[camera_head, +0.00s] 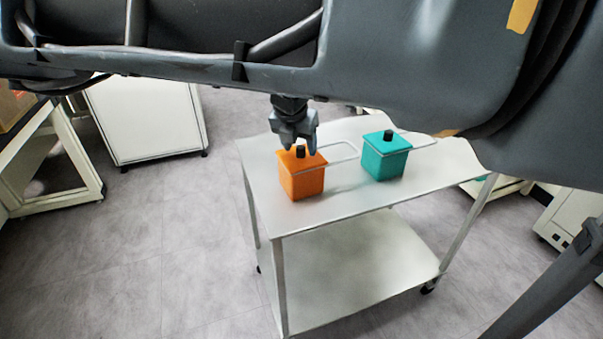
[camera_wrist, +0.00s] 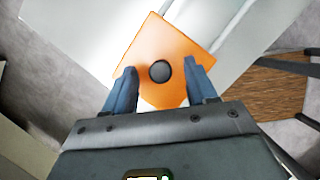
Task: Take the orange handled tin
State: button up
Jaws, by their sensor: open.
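The orange tin (camera_head: 302,180) is a box with a black knob on its lid and a wire handle reaching out to the right. It stands upright on the white cart's top (camera_head: 330,206). My gripper (camera_head: 300,147) is open just above the tin, its fingers at the level of the black knob. In the wrist view the orange tin (camera_wrist: 183,50) lies beyond the fingers. The black knob (camera_wrist: 160,71) shows between the tips of my gripper (camera_wrist: 163,78), with gaps at both sides. The handle is hard to make out in the wrist view.
A teal tin (camera_head: 385,160) with a black knob and wire handle stands to the right on the same cart top. A lower shelf (camera_head: 350,265) is empty. A white cabinet (camera_head: 145,115) stands at the back left. The cart top's front is clear.

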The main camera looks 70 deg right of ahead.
jog(key=shift+c, duration=0.5)
grip_shut()
